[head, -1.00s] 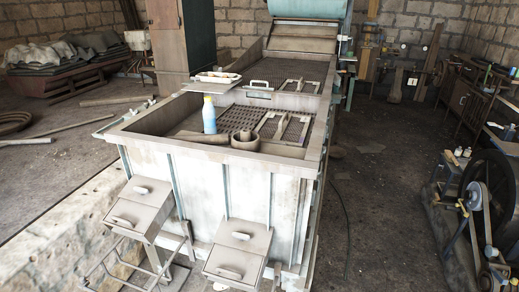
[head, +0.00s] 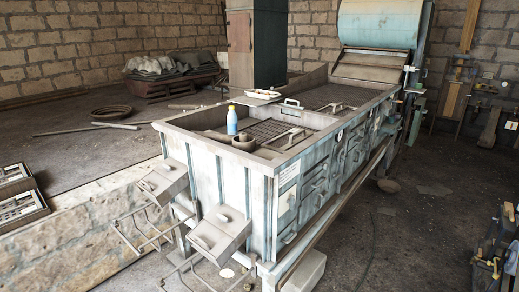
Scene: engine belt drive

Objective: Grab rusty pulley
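No part is clearly a rusty pulley. A round, brownish-grey, drum-like part (head: 245,141) sits at the near end of the long machine's top tray and may be a pulley; it is too small to tell. A wide dark ring (head: 111,112) lies flat on the floor at the left, and I cannot tell what it is. At the lower right edge, part of a blue-grey mechanism (head: 490,258) shows, cut off by the frame. Neither of my grippers is in view.
A low stone ledge (head: 85,225) is at the left. Floor (head: 405,235) right of the machine is mostly clear.

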